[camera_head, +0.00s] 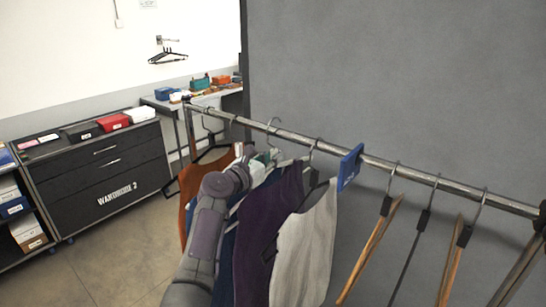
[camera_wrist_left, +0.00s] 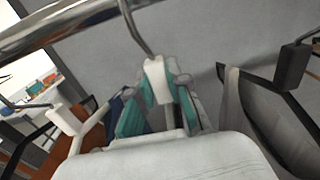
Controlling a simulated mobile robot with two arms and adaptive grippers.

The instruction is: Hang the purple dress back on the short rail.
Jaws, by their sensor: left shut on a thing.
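The purple dress (camera_head: 262,228) hangs below the metal rail (camera_head: 400,170), left of a light grey garment. My left gripper (camera_head: 268,158) is at the hanger necks just under the rail. In the left wrist view its teal-padded fingers (camera_wrist_left: 158,98) are shut on the white neck of a hanger (camera_wrist_left: 156,78). This hanger seems to be the dress's; the dress itself is not visible in that view. The hook (camera_head: 272,125) rises to the rail, but its top is cut off in the wrist view, so I cannot tell whether it rests there. My right gripper is not in view.
The light grey garment (camera_head: 305,245) hangs close on the right, an orange one (camera_head: 190,183) on the left. A blue divider (camera_head: 349,167) sits on the rail. Empty wooden hangers (camera_head: 372,245) hang further right. A black drawer cabinet (camera_head: 100,170) stands at the left.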

